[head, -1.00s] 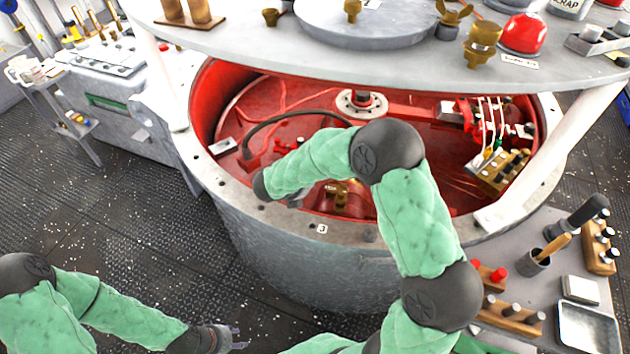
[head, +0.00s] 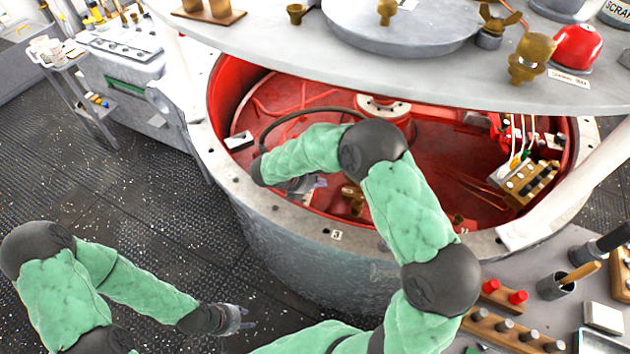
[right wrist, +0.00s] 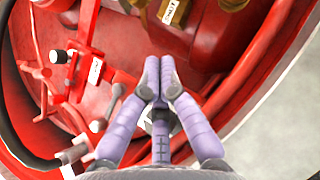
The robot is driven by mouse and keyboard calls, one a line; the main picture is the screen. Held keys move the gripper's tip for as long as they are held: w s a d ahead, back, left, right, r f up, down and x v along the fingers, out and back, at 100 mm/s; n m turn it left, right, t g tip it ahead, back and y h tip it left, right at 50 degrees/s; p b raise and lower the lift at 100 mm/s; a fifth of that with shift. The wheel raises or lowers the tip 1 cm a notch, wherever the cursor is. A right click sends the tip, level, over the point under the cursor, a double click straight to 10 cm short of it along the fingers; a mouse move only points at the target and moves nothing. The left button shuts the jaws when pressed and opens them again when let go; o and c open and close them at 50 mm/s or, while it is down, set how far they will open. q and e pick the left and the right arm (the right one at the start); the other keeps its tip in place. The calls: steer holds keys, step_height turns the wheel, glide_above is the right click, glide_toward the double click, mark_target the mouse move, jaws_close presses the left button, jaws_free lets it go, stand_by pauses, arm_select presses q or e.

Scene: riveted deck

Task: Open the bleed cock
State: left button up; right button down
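Brass fittings (head: 353,200) sit on the floor of the red round pit, just right of my right gripper (head: 308,183) in the head view. In the right wrist view, brass parts with a tag (right wrist: 172,12) show at the top edge, beyond the fingertips. A red handled fitting (right wrist: 45,75) and a small white label (right wrist: 95,70) are at the left. I cannot tell which of these is the bleed cock. My right gripper's fingers (right wrist: 160,80) are together, with nothing seen between them. My left gripper (head: 242,318) is open and empty, outside the pit above the deck.
The pit's grey rim (head: 285,212) surrounds my right forearm. A grey shelf (head: 400,75) with brass parts and a red dome overhangs the back. A side bench (head: 560,310) with tools stands at right.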

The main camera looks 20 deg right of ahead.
steer(key=w+d+f+b, duration=0.1)
steer(key=d+f+b, duration=0.1)
steer(key=d, duration=0.5)
steer(key=shift+w+d+f, duration=0.15)
steer(key=shift+w+f, duration=0.05)
steer(key=shift+f, duration=0.65)
steer(key=shift+w+d+m+g, duration=0.3)
steer(key=shift+d+m+g, duration=0.1)
steer(key=shift+d+m, duration=0.25)
